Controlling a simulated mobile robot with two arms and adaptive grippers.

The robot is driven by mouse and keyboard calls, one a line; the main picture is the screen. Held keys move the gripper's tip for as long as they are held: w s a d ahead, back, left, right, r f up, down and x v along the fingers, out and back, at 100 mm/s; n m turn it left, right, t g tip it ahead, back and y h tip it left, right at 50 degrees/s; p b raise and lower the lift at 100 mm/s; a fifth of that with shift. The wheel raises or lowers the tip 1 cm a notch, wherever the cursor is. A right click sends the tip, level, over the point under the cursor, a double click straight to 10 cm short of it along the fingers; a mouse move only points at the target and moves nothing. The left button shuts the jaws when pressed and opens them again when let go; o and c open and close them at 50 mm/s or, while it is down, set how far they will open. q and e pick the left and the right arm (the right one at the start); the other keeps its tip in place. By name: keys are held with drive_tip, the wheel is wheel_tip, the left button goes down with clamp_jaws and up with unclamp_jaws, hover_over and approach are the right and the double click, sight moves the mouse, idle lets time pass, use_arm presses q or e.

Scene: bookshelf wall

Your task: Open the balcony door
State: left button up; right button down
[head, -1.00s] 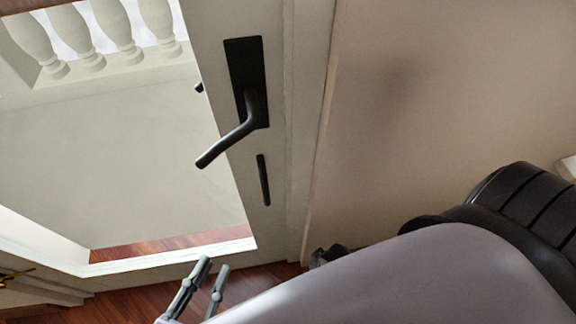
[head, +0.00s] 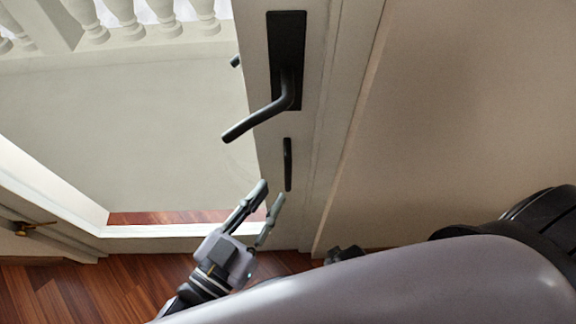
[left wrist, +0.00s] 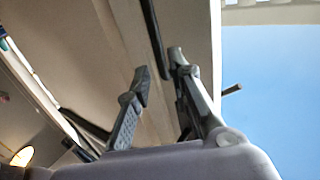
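Contact cannot be told. My right gripper is not in view.
Wooden floor (head: 110,280) lies below. A brass handle (head: 35,228) is at the far left.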

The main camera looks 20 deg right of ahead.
sight(286, 174)
use_arm(q)
drive_tip(key=x, duration=0.7)
drive_tip(key=shift+w+d, duration=0.1)
drive_tip(key=shift+c, duration=0.2)
clamp_jaws()
idle(0.4)
